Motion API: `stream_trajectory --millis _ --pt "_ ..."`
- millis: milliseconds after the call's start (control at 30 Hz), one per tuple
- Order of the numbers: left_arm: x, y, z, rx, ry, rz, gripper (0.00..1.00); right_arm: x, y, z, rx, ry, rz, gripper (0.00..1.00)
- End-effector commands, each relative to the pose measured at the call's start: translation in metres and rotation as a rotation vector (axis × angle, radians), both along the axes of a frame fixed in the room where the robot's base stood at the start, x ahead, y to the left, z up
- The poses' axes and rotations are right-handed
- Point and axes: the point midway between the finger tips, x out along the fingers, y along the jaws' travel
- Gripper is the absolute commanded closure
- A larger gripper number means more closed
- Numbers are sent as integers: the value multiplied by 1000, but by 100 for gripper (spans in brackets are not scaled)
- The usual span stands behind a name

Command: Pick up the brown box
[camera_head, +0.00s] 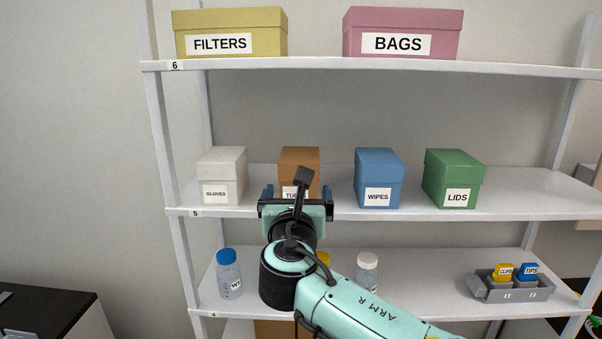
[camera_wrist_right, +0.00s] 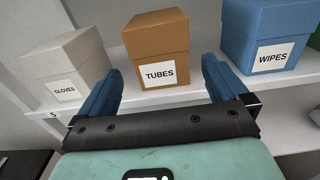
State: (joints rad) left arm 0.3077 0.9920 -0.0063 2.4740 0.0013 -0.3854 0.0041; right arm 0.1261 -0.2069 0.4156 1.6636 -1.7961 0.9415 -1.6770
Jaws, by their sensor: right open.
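The brown box (camera_head: 299,160), labelled TUBES, stands on the middle shelf between the white and blue boxes. My right arm covers its lower part in the head view. In the right wrist view the brown box (camera_wrist_right: 157,45) is upright and its label faces me. My right gripper (camera_wrist_right: 160,88) is open, with its blue fingers spread to the left and right of the box's front. The fingers appear in front of the box, and nothing is between them. In the head view the right gripper (camera_head: 296,192) is at the shelf's front edge. My left gripper is not in view.
The white GLOVES box (camera_head: 221,170) is close on the left. The blue WIPES box (camera_head: 379,175) is on the right, then the green LIDS box (camera_head: 455,172). An upper shelf (camera_head: 330,63) runs above. Bottles and a grey tray (camera_head: 510,290) are on the shelf below.

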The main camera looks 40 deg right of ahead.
Motion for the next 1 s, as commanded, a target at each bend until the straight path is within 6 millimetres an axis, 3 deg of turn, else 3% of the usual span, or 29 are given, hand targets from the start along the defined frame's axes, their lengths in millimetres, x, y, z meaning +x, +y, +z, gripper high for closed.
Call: stream_trajectory --millis 200,467,800,1000 --pt "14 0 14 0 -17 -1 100 30 -25 2 4 -2 0 0" --pt "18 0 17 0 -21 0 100 42 -35 -1 4 0 1 0" --pt "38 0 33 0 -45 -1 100 75 -65 -6 4 -2 1 0" --pt "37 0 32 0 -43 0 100 76 -66 -8 4 -1 2 0"
